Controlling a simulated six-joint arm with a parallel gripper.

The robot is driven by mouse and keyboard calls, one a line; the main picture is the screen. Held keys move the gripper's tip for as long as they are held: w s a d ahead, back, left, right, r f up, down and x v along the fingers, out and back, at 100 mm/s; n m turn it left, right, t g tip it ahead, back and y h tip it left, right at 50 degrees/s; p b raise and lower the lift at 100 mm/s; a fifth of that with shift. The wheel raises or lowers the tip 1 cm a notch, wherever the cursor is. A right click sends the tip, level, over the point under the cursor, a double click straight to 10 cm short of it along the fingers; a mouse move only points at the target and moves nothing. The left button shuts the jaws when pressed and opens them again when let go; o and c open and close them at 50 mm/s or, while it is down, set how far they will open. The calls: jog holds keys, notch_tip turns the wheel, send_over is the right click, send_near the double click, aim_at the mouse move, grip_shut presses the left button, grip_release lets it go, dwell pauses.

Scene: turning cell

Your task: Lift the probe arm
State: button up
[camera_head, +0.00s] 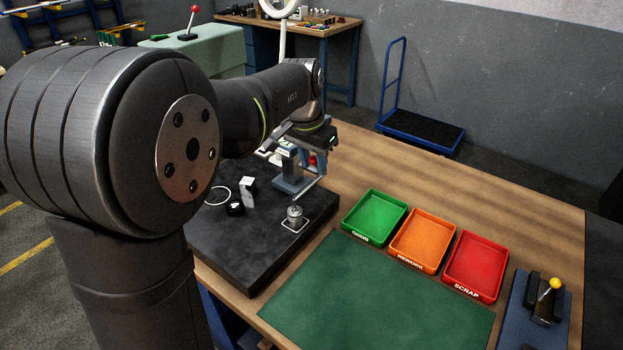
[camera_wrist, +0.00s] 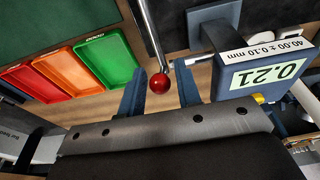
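The gauge (camera_head: 289,168) stands at the back of the dark plate in the head view. A metal rod ending in a red ball knob (camera_wrist: 159,83) comes down from the top of the wrist view; the knob also shows in the head view (camera_head: 312,161). My gripper (camera_wrist: 159,88) is open, with one finger on each side of the knob and gaps on both sides. A metal part (camera_head: 295,213) stands on the plate in front of the gauge.
Green GOOD (camera_head: 355,236), orange REWORK (camera_head: 408,262) and red SCRAP (camera_head: 465,288) trays stand empty to the right. A green mat (camera_head: 375,300) lies bare in front. A black round piece and a white block (camera_head: 248,190) sit on the dark plate (camera_head: 250,255).

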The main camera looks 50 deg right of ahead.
jog(key=shift+c, duration=0.2)
jog(key=c, duration=0.4)
jog(key=shift+o, duration=0.2)
jog(key=shift+d+r, duration=0.3)
jog(key=shift+d, duration=0.5)
